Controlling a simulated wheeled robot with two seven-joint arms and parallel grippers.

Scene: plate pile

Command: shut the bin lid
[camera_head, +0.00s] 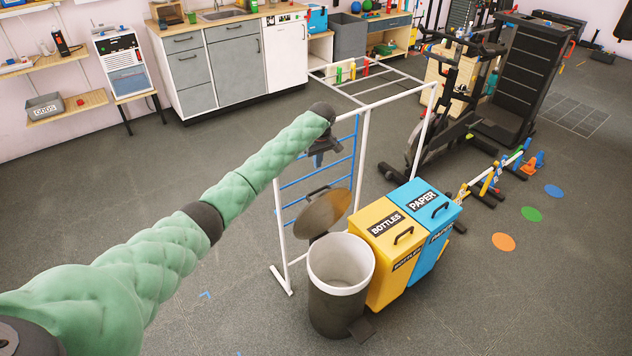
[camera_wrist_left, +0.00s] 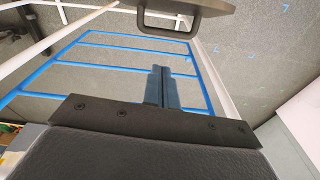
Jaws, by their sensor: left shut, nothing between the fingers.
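The round bin (camera_head: 335,303) is dark with a white rim and stands open on the floor; its inside looks empty. Its round brown-grey lid (camera_head: 324,211) is raised, tilted back behind the rim, with a handle at its upper left edge. My left gripper (camera_head: 318,160) is above the lid, apart from it. In the left wrist view my gripper's fingers (camera_wrist_left: 161,88) are together and empty, and a dark edge of the lid with its handle (camera_wrist_left: 178,27) shows at the top. My right gripper is not in view.
A yellow bottles bin (camera_head: 389,290) and a blue paper bin (camera_head: 440,240) stand close at the right. A white frame with blue rungs (camera_head: 318,178) stands just behind the lid. A pedal (camera_head: 361,329) sticks out at the bin's foot. Floor at the left is clear.

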